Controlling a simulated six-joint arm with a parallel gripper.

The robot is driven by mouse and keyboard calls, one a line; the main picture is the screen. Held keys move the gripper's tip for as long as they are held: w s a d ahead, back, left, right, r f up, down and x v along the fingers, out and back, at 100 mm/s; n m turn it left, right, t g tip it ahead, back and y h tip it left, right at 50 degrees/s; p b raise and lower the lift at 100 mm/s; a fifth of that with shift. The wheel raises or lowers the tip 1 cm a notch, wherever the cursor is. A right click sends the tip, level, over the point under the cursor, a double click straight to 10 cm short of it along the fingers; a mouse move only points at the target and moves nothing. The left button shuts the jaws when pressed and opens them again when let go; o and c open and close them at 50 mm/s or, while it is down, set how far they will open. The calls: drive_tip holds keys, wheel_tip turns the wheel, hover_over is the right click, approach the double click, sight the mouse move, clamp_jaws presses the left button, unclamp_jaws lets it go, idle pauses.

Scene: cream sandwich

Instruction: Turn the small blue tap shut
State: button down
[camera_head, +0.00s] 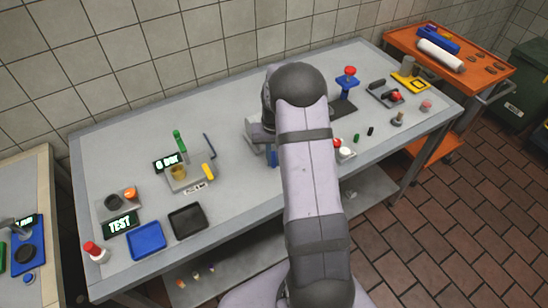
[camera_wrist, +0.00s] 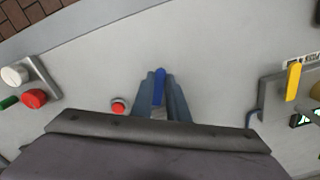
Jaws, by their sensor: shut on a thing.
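A narrow blue handle (camera_wrist: 159,85), which looks like the small blue tap's, stands between the fingertips of my gripper (camera_wrist: 160,94) in the wrist view. The fingers are shut on it, one on each side. The tap's body and how far it is turned are hidden by the fingers and wrist. In the head view my arm covers most of this spot. Only a blue piece (camera_head: 273,157) shows at the arm's left side, and I cannot tell if it is the tap or a finger.
A red button (camera_wrist: 118,106) sits close beside the fingers. A yellow handle (camera_head: 208,172) stands on a small labelled station to the left. Red and white knobs (camera_head: 345,152) are right of my arm. Black and blue trays (camera_head: 147,240) lie front left.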

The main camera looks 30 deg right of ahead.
drive_tip(key=shift+a+m, duration=0.1)
drive_tip(key=shift+m, duration=0.2)
drive_tip(key=m, duration=0.1)
drive_tip(key=w+a+m, duration=0.1)
drive_tip(key=m, duration=0.1)
drive_tip(key=m+b, duration=0.1)
drive_tip(key=m, duration=0.1)
drive_tip(key=shift+w+a, duration=0.2)
drive_tip(key=shift+w, duration=0.05)
drive_tip(key=m, duration=0.2)
drive_tip(key=w+m, duration=0.1)
drive_tip(key=shift+w+a+m+b, duration=0.1)
drive_tip(key=shift+a+m+b, duration=0.2)
drive_tip(key=shift+m, duration=0.1)
drive_tip(key=shift+w+r+m, duration=0.1)
drive_tip(key=shift+w+m, duration=0.25)
drive_tip(key=shift+m, duration=0.5)
drive_tip(key=shift+w+m, duration=0.3)
drive_tip(key=shift+m, duration=0.55)
drive_tip(key=c, duration=1.7)
unclamp_jaws()
drive_tip(key=shift+s, duration=0.15)
